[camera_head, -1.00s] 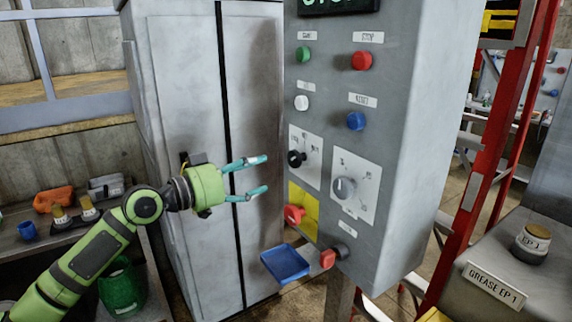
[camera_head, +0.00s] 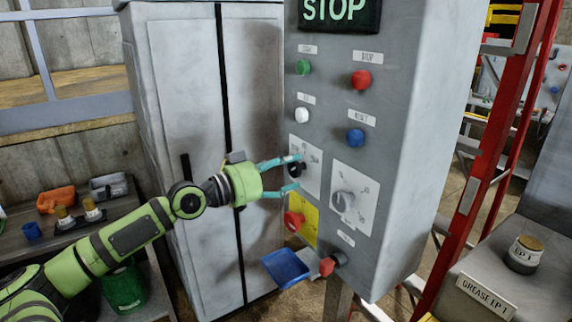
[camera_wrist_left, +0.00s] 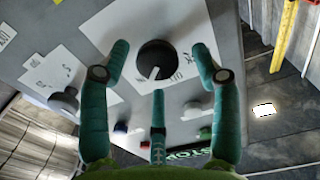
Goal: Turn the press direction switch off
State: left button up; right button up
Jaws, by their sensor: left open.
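The control panel (camera_head: 390,110) carries two rotary switches on white plates. The black rotary switch (camera_head: 294,169) is on the left plate, and the grey one (camera_head: 342,201) is to its right. Their labels are too small to read, so I cannot tell by name which is the press direction switch. My left gripper (camera_head: 295,173) is open, with its fingertips around the black switch. In the left wrist view, the black knob (camera_wrist_left: 156,59) with its white pointer sits between the spread fingers, not visibly gripped. My right gripper is not in view.
Above are green (camera_head: 303,67), white (camera_head: 301,115), red (camera_head: 361,79) and blue (camera_head: 356,138) buttons. Just below are a red knob (camera_head: 293,221) on a yellow plate and a blue tray (camera_head: 286,268). A red ladder (camera_head: 490,150) stands at the right.

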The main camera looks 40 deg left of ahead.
pick_arm(q)
jog(key=shift+w+d, duration=0.1)
jog(key=c, duration=1.1)
jog(key=shift+r, duration=0.1)
